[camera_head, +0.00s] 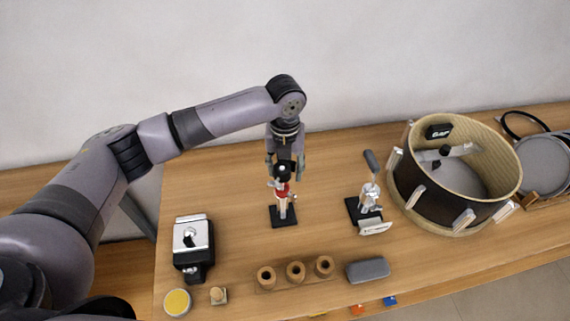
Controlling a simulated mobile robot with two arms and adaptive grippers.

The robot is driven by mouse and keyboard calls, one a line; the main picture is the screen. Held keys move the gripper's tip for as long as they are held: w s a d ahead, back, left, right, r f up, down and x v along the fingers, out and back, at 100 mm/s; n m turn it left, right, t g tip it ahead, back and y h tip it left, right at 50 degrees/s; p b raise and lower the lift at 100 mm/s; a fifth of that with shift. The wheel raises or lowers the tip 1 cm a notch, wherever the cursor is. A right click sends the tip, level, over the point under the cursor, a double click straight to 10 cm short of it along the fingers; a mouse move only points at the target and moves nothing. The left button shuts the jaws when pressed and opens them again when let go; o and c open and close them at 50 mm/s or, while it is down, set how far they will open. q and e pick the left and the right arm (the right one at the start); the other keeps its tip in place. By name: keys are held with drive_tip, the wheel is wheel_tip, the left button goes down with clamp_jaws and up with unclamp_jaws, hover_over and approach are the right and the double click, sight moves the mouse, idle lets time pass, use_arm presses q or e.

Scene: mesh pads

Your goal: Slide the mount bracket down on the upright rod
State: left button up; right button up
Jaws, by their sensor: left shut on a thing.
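My left gripper (285,166) points down over a small stand in the middle of the table, one finger on each side of its top. It is shut on a dark and red piece with silver side parts, which looks like the mount bracket (283,188). The bracket sits around the upper part of a pale upright rod (283,209). The rod rises from a square black base (289,219) on the table. The fingers hide part of the bracket, and the exact contact is too small to tell. My right gripper is not in view.
A second stand with silver fittings (369,197) is to the right, before a large drum shell (440,203). A black and silver device (192,242) is at left. A wooden block with holes (295,272), a grey case (368,270) and a yellow-topped tin (177,302) lie in front.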

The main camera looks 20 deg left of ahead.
use_arm(q)
drive_tip(key=shift+f+b, duration=0.85)
drive_tip(key=shift+f, duration=1.3)
drive_tip(key=shift+f, duration=0.1)
drive_tip(key=o, duration=1.3)
drive_tip(key=shift+o, duration=0.2)
wheel_tip(320, 180, up, 12)
